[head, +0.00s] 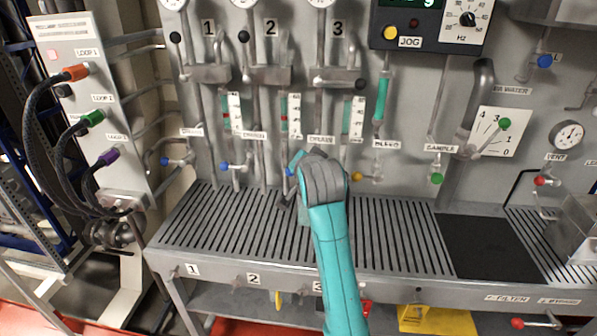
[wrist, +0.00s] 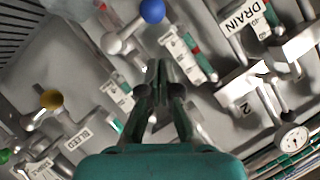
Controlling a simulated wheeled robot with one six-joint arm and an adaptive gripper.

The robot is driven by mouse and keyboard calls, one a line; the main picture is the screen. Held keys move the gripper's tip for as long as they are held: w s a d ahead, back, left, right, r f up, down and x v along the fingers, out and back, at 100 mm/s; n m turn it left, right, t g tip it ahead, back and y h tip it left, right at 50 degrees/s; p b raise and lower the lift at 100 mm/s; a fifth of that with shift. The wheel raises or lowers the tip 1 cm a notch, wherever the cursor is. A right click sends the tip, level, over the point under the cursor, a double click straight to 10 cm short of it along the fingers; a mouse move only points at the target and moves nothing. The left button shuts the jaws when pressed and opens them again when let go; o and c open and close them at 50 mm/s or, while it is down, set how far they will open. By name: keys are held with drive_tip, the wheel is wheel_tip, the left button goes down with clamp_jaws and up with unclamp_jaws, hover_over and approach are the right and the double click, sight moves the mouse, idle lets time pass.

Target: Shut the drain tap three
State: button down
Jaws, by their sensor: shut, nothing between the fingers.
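In the head view, three drain taps with blue knobs sit in a row low on the panel. The knob of drain tap three (head: 290,171) shows only partly, beside my wrist, below its DRAIN label (head: 321,141). In the wrist view a round blue knob (wrist: 151,11) on a light metal lever appears at the top, apparently that same tap. My gripper (wrist: 158,66) is shut and empty, its fingertips a little below the knob in the picture, with a visible gap. In the head view my wrist hides the fingers.
Drain tap two (head: 223,167) is left of it, and the bleed tap's yellow knob (head: 356,176) is right; it also shows in the wrist view (wrist: 51,99). Level gauges and vertical pipes stand out from the panel. A slotted grating (head: 230,225) below is clear.

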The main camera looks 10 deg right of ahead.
drive_tip(key=v, duration=0.9)
drive_tip(key=s+d+f+n, duration=0.2)
drive_tip(key=s+f, duration=0.8)
drive_tip(key=f, duration=0.4)
drive_tip(key=s+d+f+n, duration=0.2)
drive_tip(key=s+f+n, duration=0.1)
drive_tip(key=s+f, duration=0.8)
drive_tip(key=s+d+f+n+y, duration=0.1)
drive_tip(key=s+f, duration=0.3)
drive_tip(key=s, duration=0.4)
drive_tip(key=s+f+n, duration=0.1)
drive_tip(key=s+f, duration=0.2)
drive_tip(key=s, duration=0.5)
drive_tip(key=s+r, duration=0.2)
drive_tip(key=s, duration=0.6)
drive_tip(key=s+d+r+n+t, duration=0.1)
drive_tip(key=s+r, duration=0.1)
drive_tip(key=s, duration=0.6)
drive_tip(key=shift+s+d+r+h, duration=0.15)
drive_tip(key=shift+s+r+h, duration=0.05)
drive_tip(key=shift+r+h, duration=0.15)
